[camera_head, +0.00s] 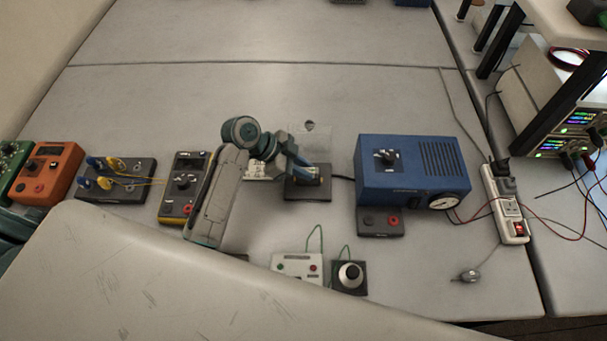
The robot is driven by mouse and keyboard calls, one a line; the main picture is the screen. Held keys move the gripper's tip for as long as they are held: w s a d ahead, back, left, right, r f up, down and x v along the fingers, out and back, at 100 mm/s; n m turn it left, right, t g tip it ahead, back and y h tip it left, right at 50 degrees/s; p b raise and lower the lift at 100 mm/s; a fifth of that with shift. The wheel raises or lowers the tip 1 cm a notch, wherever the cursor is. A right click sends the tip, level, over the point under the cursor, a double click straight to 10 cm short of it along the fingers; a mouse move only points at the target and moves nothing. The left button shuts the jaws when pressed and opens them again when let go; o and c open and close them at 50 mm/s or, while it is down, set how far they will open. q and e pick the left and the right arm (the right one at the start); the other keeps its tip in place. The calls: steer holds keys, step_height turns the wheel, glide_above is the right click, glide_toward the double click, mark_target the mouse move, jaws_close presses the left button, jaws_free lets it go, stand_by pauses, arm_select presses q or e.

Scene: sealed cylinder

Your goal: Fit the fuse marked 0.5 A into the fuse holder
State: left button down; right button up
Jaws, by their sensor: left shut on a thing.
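My left gripper (314,172) reaches in from the left, with its blue-green fingers pointing right and down. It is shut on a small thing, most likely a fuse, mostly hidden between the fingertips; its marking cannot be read. The fingertips are right over a small dark block (308,193), which looks like the fuse holder. I cannot tell whether the held thing touches it. A white labelled piece (255,173), partly hidden behind my arm, lies left of the block. My right gripper is not in view.
A blue box with a dial (420,170) stands close on the right. A yellow meter (178,190) and a board with leads (122,180) are left. A white module (296,267) and a knob (350,275) are in front. A power strip (505,205) is far right.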

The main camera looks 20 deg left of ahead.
arm_select(q)
step_height(320, 180, down, 2)
steer(key=shift+f+b, duration=0.1)
steer(key=shift+b, duration=0.35)
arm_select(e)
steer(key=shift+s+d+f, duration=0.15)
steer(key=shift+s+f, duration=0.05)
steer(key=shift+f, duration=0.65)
arm_select(q)
steer(key=shift+f, duration=0.15)
steer(key=c, duration=1.3)
jaws_free()
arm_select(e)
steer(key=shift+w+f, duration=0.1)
arm_select(q)
steer(key=shift+r, duration=0.2)
